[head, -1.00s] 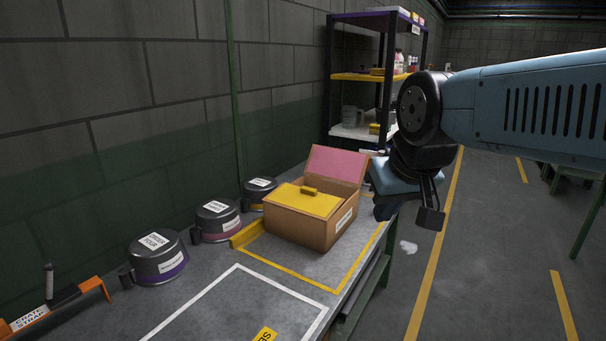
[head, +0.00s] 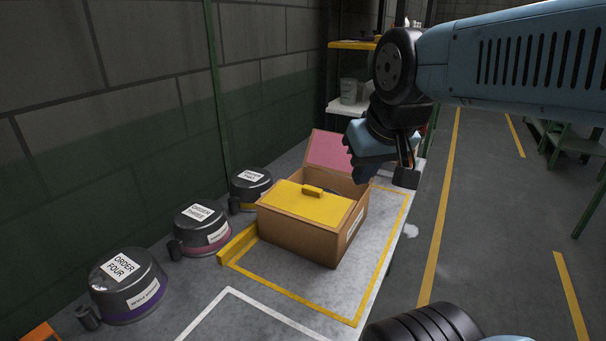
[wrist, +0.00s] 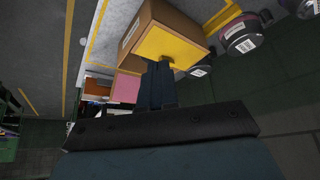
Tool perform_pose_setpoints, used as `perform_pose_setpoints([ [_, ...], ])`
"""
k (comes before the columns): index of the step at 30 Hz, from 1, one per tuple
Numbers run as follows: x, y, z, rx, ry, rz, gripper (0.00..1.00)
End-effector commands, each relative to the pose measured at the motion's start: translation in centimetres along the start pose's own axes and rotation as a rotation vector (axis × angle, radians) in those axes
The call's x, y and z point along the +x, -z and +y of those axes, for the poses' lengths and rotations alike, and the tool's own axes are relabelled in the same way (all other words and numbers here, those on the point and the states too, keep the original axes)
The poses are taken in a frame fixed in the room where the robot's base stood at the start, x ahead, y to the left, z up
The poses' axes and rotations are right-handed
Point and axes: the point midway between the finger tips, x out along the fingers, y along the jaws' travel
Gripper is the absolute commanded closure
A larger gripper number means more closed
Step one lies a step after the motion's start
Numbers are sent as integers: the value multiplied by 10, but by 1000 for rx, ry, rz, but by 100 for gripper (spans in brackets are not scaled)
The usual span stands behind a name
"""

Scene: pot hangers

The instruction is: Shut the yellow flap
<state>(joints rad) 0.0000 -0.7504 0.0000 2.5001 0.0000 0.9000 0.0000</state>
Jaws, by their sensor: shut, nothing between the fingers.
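A brown box (head: 300,238) stands on the workbench. Its yellow flap (head: 300,203) lies nearly level over the near part of the top, with a small yellow handle (head: 312,191) near its far edge. I cannot tell whether it is fully down. A pink flap (head: 331,149) at the far side stands raised and tilted back. A gap shows between the flaps. My gripper (head: 361,175) is shut and empty, near the box's far right corner by the pink flap. In the wrist view my fingers (wrist: 155,85) overlap the yellow flap (wrist: 172,50); contact is unclear.
Lidded dark pots (head: 128,284) line the wall side of the bench. A yellow block (head: 237,245) lies left of the box. Yellow tape (head: 295,292) marks the bench around the box. A shelf rack (head: 350,104) stands behind. The bench in front of the box is clear.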

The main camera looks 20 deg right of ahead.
Motion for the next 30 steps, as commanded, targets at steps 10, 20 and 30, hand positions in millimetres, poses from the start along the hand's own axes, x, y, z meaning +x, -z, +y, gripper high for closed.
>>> perform_pose_setpoints([
  [10, 5, 27, -6, -241, -29, -48, 100],
  [20, 34, 97, -14, -924, -20, -193, 100],
  [30, 85, 164, -19, -1625, 123, -313, 100],
])
